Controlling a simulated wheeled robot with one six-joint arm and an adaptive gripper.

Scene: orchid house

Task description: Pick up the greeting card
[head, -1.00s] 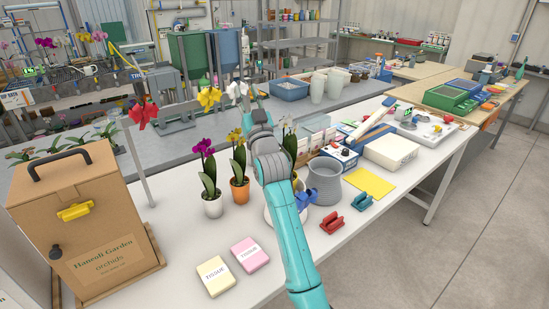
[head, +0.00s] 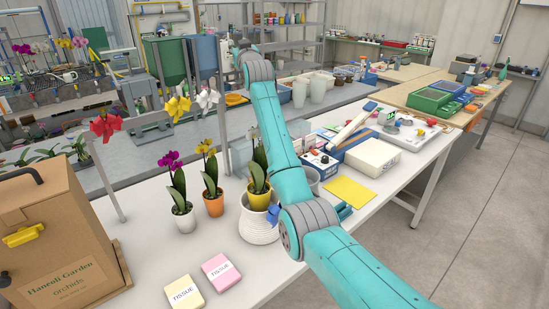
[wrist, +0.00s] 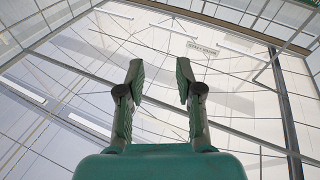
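I cannot make out a greeting card for certain in either current view. My arm crosses the middle of the head view and hides part of the white table (head: 150,215), where small upright cards showed earlier. My gripper (wrist: 160,75) shows in the wrist view with its two fingers well apart and nothing between them. It points up at the glass roof, away from the table. In the head view I cannot make out its fingers.
A yellow sheet (head: 349,192) lies flat beside a white box (head: 374,157). Potted orchids (head: 181,190) stand left of my arm. A yellow tissue pack (head: 183,293) and a pink one (head: 220,271) lie in front. A brown carton (head: 60,240) stands at left.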

